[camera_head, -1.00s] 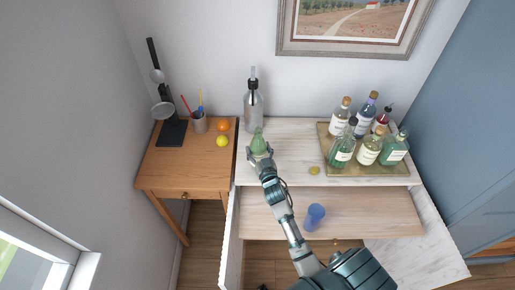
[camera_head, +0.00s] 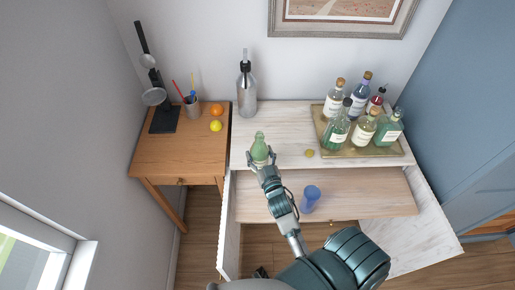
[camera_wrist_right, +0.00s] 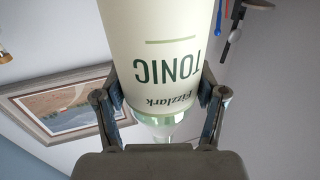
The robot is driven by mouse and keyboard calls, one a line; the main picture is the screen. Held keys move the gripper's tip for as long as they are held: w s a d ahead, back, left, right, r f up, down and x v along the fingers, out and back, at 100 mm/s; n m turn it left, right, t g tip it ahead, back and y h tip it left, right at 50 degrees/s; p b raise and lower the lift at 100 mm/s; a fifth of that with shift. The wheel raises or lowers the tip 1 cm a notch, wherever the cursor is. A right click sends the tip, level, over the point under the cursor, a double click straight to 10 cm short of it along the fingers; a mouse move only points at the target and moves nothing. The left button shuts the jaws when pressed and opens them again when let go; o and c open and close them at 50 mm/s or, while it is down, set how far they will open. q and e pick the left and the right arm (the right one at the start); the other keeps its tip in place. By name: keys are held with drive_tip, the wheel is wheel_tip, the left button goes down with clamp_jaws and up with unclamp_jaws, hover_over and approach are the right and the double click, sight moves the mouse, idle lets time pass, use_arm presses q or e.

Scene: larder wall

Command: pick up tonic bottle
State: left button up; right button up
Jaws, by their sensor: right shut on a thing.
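The tonic bottle (camera_head: 259,147) is green with a pale label and shows near the front left of the white marble-look top in the head view. Its label reads TONIC upside down in the right wrist view (camera_wrist_right: 160,60). My right gripper (camera_head: 262,160) is shut on the bottle, with one finger on each side of it (camera_wrist_right: 160,105). The wall and a picture frame show behind the bottle in the wrist view. Whether its base clears the top is hard to tell in the head view. My left gripper is not in view.
A tray (camera_head: 372,150) with several bottles stands at the right of the marble-look top (camera_head: 290,125). A clear siphon-like bottle (camera_head: 246,90) stands at the back left. A blue cup (camera_head: 310,198) is on the lower wooden board (camera_head: 350,195). A small yellowish round thing (camera_head: 309,153) lies near the bottle.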

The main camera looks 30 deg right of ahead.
sight(262, 161)
drive_tip(key=shift+r+v, duration=0.15)
drive_tip(key=shift+v, duration=0.65)
drive_tip(key=shift+r+v, duration=0.15)
drive_tip(key=shift+v, duration=0.7)
drive_tip(key=shift+a, duration=0.2)
